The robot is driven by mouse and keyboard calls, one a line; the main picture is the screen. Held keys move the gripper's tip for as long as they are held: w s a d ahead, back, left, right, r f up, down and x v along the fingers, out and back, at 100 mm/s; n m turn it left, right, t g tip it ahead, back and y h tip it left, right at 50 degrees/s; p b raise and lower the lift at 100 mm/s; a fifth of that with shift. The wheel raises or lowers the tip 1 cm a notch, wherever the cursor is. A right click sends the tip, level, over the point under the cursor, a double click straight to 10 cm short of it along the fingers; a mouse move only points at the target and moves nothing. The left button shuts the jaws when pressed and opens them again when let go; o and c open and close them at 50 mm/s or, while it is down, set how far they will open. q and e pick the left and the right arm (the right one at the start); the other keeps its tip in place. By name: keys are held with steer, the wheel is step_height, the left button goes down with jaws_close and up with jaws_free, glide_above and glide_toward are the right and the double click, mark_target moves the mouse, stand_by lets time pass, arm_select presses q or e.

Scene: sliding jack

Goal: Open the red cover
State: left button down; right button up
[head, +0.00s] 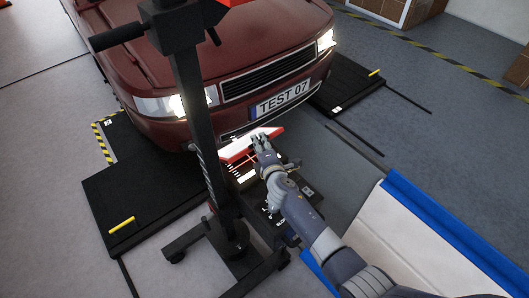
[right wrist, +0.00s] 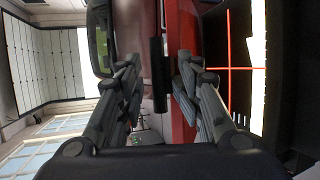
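The red cover (head: 238,150) is on the low box in front of the car and looks raised at a tilt above a lit opening (head: 245,172). My right gripper (head: 263,143) is at the cover's right end in the head view. In the right wrist view its two fingers (right wrist: 160,95) are spread apart. The red cover (right wrist: 184,50) shows there as an upright red strip beside and behind the right-hand finger. I cannot tell whether the finger touches it. My left gripper is not in view.
A black column (head: 190,90) on a wheeled base stands just left of the box. A dark red car (head: 240,45) with a TEST 07 plate is close behind. Black floor platforms (head: 140,185) lie by the car. A blue-edged white surface (head: 410,245) is at lower right.

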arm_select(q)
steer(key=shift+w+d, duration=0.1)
arm_select(e)
steer(key=v, duration=1.1)
steer(key=shift+s, duration=0.35)
steer(key=shift+d, duration=0.1)
